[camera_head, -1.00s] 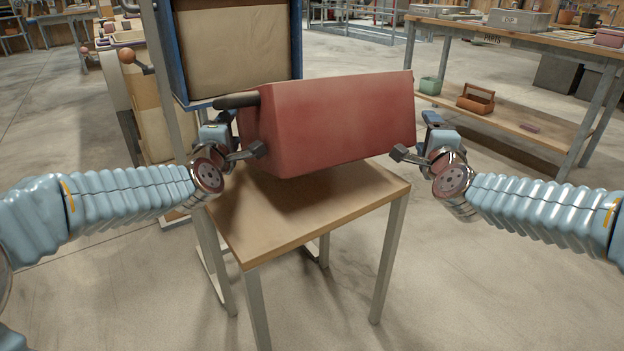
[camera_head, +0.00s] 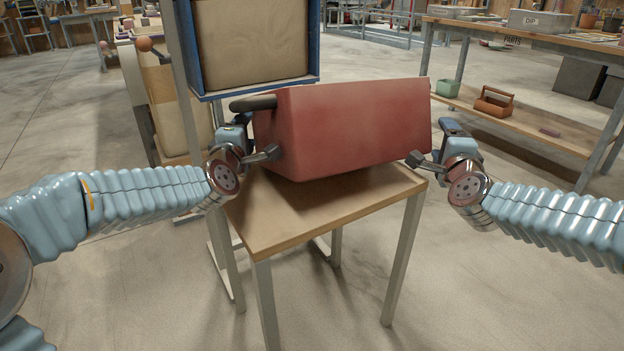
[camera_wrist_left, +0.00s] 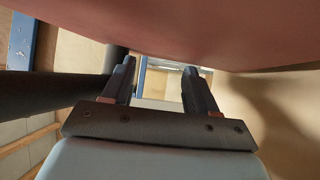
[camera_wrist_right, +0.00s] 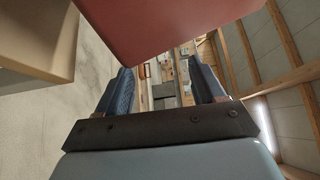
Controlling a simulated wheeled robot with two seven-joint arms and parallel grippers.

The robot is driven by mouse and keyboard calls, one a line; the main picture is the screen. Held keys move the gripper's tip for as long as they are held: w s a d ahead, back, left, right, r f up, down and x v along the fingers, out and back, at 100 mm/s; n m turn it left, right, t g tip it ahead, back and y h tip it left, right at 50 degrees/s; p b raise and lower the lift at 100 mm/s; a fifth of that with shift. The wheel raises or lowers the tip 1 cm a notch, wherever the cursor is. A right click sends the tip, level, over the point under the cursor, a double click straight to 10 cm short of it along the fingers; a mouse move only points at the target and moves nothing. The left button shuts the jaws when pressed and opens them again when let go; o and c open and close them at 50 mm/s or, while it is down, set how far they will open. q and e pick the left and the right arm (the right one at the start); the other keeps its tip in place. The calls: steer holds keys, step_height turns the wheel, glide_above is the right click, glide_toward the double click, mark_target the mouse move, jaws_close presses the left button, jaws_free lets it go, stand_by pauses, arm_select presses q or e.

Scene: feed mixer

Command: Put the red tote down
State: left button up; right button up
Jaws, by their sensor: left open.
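The red tote (camera_head: 350,128) is tilted between my two grippers, over a small wooden-topped table (camera_head: 268,225). A shadow lies under it; whether its lower edge touches the tabletop is hard to tell. My left gripper (camera_head: 270,153) is open at the tote's lower left end. In the left wrist view the tote (camera_wrist_left: 200,30) passes above the spread fingers (camera_wrist_left: 158,82). My right gripper (camera_head: 414,158) is at the lower right end. In the right wrist view its fingers (camera_wrist_right: 165,85) are apart, with the tote (camera_wrist_right: 165,20) beyond them and nothing visible between.
A blue-framed panel (camera_head: 250,45) stands right behind the table, with a dark bar (camera_head: 252,103) at the tote's left end. A workbench (camera_head: 520,45) stands at the right, with a green bin (camera_head: 446,88) and an orange carrier (camera_head: 494,102) on its shelf.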

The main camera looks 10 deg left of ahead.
arm_select(q)
steer(key=shift+a+r, duration=0.1)
steer(key=shift+a, duration=1.05)
steer(key=shift+o, duration=0.7)
steer(key=shift+a, duration=0.25)
steer(key=o, duration=0.3)
steer(key=shift+s+a, duration=0.1)
steer(key=shift+a, duration=0.15)
arm_select(e)
steer(key=d, duration=0.3)
steer(key=shift+s+d, duration=0.1)
steer(key=shift+d, duration=0.05)
steer(key=shift+o, duration=0.3)
steer(key=o, duration=0.4)
